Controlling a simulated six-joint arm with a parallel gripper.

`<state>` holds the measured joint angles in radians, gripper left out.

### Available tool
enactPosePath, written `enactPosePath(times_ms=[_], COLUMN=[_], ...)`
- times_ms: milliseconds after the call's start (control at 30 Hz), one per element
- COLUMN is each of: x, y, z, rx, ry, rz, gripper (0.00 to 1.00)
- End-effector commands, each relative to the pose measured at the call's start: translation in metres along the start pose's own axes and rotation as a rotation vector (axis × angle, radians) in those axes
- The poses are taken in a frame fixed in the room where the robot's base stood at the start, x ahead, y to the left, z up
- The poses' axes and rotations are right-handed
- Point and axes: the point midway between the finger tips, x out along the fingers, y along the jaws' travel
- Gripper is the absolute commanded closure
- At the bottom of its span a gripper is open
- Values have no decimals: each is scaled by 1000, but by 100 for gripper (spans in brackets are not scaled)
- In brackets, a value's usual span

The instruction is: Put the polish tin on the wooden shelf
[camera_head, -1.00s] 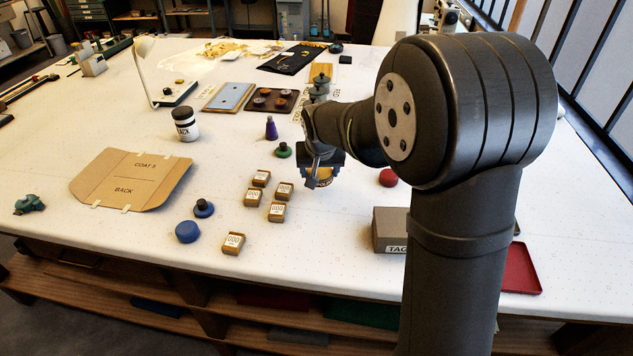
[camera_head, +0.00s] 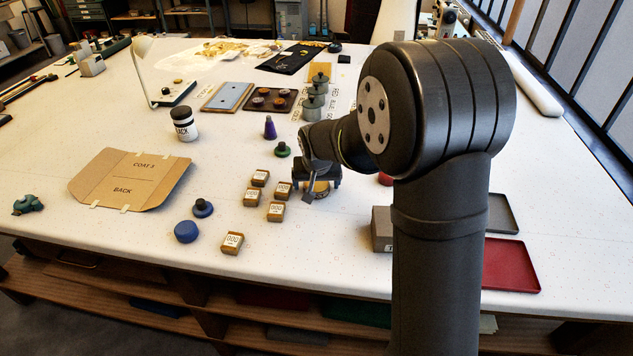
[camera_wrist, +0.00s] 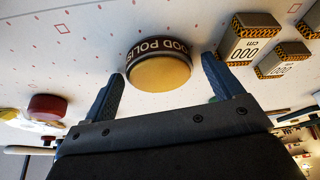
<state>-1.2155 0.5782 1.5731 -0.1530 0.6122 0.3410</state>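The polish tin (camera_wrist: 160,72) is a short round tin with a tan face and a dark band reading "OOD POLIS". In the wrist view it sits between the two fingers of my gripper (camera_wrist: 163,84), with gaps at both sides. My gripper (camera_head: 317,190) is open around the tin (camera_head: 321,186) at table height in the head view, where the gripper partly hides the tin. Wooden shelf boards (camera_head: 75,293) run under the table's front edge, with dividers between compartments.
Small labelled blocks (camera_head: 276,211) stand just left of my gripper. A green knobbed piece (camera_head: 282,149) is behind them. A grey-brown box (camera_head: 382,228), a red tray (camera_head: 511,265) and a grey tray (camera_head: 502,212) lie right. Bare table lies in front of my gripper.

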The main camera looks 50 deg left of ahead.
Motion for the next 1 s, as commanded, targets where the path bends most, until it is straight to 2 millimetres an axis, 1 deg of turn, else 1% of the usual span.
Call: enactPosePath(times_ms=[233,367,467,700,800,967,1000], x=[-2,-13,-29,-79,-97,-116,-119], y=[0,0,0,0,0,0,0], z=[-1,-2,-2,-2,-2,-2,-1], rx=[0,0,0,0,0,0,0], ry=[1,2,4,4,4,2,1], rz=[0,-1,-2,-1,-1,-1,-1], gripper=[15,15,15,15,15,15,10])
